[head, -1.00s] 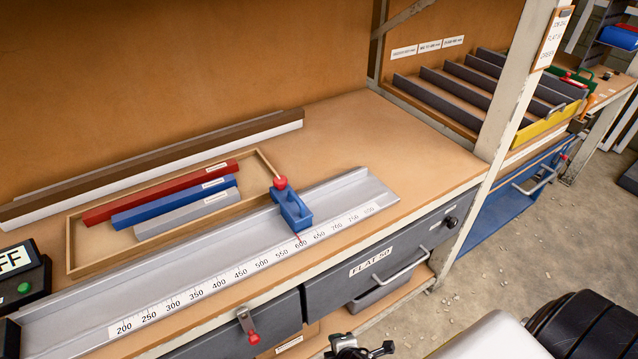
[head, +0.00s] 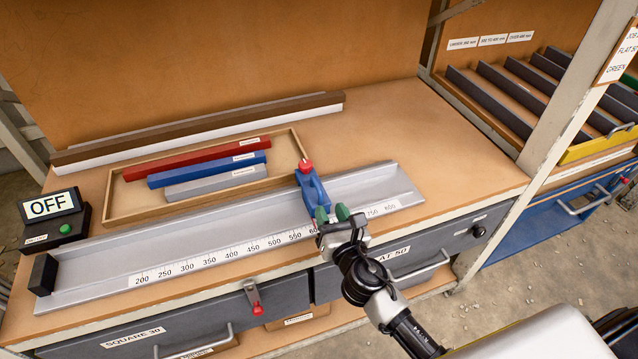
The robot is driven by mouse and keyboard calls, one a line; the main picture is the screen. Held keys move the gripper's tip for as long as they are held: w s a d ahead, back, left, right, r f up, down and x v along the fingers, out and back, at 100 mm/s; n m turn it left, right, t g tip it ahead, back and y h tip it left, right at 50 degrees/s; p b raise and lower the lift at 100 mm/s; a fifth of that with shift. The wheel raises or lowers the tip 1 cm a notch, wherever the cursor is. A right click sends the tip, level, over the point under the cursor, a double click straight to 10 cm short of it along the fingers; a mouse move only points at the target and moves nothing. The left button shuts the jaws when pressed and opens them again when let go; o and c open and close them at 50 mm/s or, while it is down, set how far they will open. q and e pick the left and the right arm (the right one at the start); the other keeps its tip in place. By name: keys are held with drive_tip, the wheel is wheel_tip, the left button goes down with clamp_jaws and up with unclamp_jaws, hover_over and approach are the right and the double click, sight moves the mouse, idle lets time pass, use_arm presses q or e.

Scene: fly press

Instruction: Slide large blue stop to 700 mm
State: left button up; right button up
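The large blue stop (head: 311,188) with its red knob (head: 305,166) sits across the grey metal channel (head: 200,235), right of the middle. Its front end and pointer are hidden behind my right gripper. The scale (head: 240,252) along the channel's front edge reads from 200 at left to 800 at right; the marks from about 600 to 700 are covered by my gripper. My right gripper (head: 332,214) has its two green fingertips apart, at the front end of the stop. I cannot tell whether they touch it. My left gripper is out of view.
A wooden tray (head: 107,200) with red, blue and grey bars lies behind the channel. A black box reading OFF (head: 55,215) stands at left. A black end block (head: 44,274) is at the channel's left end. Drawers (head: 230,312) are below; the channel right of the stop is clear.

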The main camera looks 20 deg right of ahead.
sight(321, 194)
drive_tip(key=w, duration=0.9)
drive_tip(key=shift+a, duration=0.15)
clamp_jaws()
